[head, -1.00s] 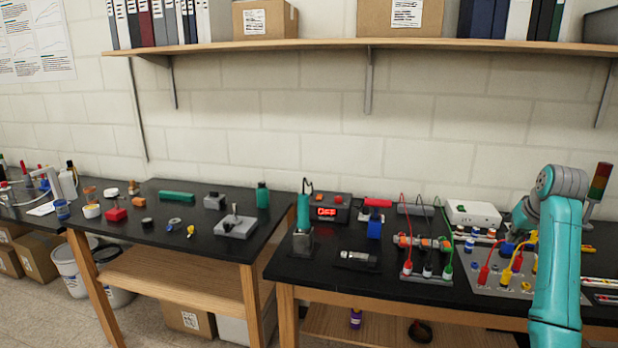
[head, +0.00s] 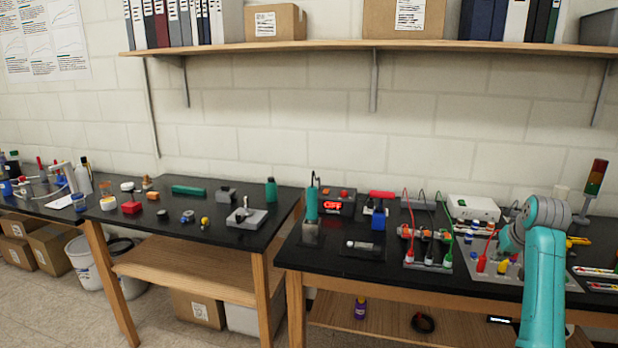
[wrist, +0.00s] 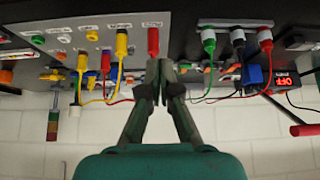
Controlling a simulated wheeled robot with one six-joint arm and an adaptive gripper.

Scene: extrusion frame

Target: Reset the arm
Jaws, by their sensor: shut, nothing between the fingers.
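My teal arm (head: 543,275) rises at the right of the head view, in front of the right bench. Its far end bends over the grey connector panel, and the fingertips are hidden there. In the wrist view my gripper (wrist: 160,68) is shut and empty, its two dark fingers meeting at the tips. The tips are close to a red plug (wrist: 153,42) on the grey panel (wrist: 75,25) in that view; I cannot tell whether they touch it.
Plugs with yellow, red and green cables surround the fingers. A red-green signal tower (head: 595,178) and a white box (head: 473,208) stand behind. A soldering station (head: 334,204) with a red "OFF" display is further left. A shelf (head: 350,47) runs along the wall above.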

